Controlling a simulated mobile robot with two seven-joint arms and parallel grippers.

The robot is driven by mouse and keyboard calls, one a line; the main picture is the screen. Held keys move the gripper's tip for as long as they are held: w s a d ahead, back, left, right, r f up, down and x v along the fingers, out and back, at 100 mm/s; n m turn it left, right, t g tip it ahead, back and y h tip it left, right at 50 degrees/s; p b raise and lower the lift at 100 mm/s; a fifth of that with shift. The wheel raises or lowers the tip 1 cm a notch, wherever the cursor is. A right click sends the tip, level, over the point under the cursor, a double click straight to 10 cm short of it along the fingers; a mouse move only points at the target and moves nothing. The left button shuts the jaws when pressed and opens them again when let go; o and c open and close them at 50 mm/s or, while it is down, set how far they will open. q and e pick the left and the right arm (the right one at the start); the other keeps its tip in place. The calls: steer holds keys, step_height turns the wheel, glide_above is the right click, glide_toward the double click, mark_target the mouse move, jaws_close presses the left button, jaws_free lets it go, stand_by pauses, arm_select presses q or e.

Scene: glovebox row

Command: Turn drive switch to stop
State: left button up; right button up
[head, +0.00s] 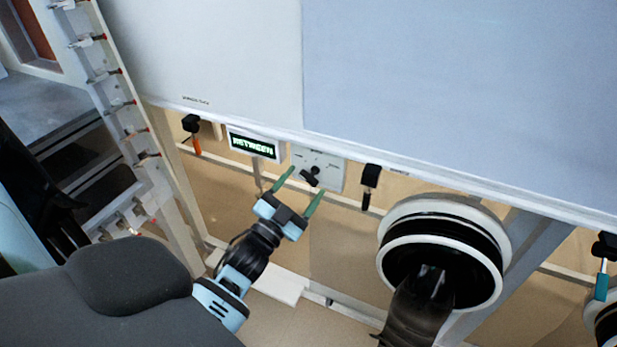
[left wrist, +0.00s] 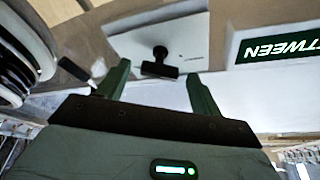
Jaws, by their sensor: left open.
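The drive switch is a black knob (head: 309,177) on a pale switch plate (head: 327,165) under the front edge of the glovebox. In the left wrist view the knob (left wrist: 159,64) shows as a black T-shaped handle. My left gripper (head: 299,186) is open, with green fingers pointing up at the plate. In the left wrist view its fingertips (left wrist: 155,75) lie either side of the knob, which appears between and just beyond them. I cannot tell whether they touch it. My right gripper is not in view.
A round black-and-white glove port (head: 443,255) stands right of the switch. Black clips hang from the edge, one with an orange handle (head: 196,145) and one dark (head: 370,185). A ladder-like rack (head: 118,100) stands at left.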

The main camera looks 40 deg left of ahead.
mark_target(309, 178)
arm_select(q)
steer(key=shift+x, duration=1.4)
steer(key=shift+c, duration=0.3)
steer(key=c, duration=0.9)
